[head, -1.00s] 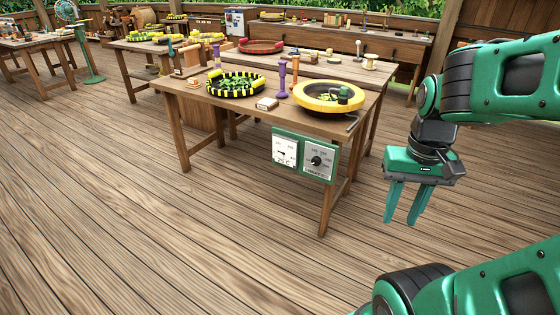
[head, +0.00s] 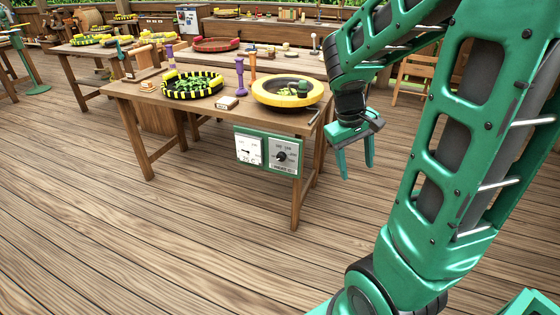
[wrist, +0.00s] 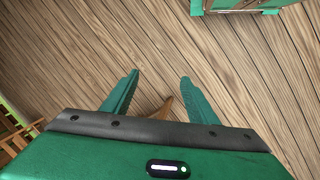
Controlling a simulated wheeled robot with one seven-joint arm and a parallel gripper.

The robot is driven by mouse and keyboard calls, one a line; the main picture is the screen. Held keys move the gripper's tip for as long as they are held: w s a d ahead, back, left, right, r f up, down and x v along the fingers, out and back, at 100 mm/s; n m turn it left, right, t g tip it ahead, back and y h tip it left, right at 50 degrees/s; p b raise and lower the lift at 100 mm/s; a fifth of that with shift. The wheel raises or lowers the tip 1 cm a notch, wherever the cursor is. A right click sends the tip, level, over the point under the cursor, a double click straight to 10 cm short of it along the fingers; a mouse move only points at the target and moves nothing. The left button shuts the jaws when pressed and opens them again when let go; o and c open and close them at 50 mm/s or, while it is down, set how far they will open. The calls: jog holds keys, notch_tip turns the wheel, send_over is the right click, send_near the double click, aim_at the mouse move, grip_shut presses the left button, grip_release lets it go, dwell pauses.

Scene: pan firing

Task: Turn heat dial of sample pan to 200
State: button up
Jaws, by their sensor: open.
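In the head view, a green-framed panel on the table's front edge holds a dark round heat dial (head: 281,157) on a pale face with marks around it. A white thermometer display (head: 249,150) sits left of it, reading about 25 C. The sample pan, round with a yellow rim (head: 262,99), stands on the table above the panel. My gripper (head: 356,172) hangs right of the panel, pointing down, open and empty, apart from the dial. In the wrist view, its two green fingers (wrist: 156,85) are spread over floor planks. A green box edge shows at the top; the dial face is not visible there.
The wooden table (head: 140,97) also bears a black-and-yellow pan (head: 192,86), purple-handled tools (head: 240,76) and a small labelled block (head: 227,103). A table leg (head: 297,200) stands below the panel. The plank floor (head: 190,240) in front is clear.

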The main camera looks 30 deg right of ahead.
jog(key=w+d+f+n+h, duration=0.2)
jog(key=w+d+f+n, duration=0.1)
jog(key=w, duration=0.4)
jog(key=w+d+f+n+h, duration=0.2)
jog(key=w+d+f+n, duration=0.1)
jog(key=w, duration=0.3)
jog(key=n+t+h, duration=0.7)
jog(key=n+t, duration=0.5)
jog(key=n, duration=1.3)
send_near(280, 158)
jog(key=x, duration=0.9)
jog(key=shift+w, duration=0.2)
jog(key=shift+d+r, duration=0.1)
jog(key=c, duration=1.1)
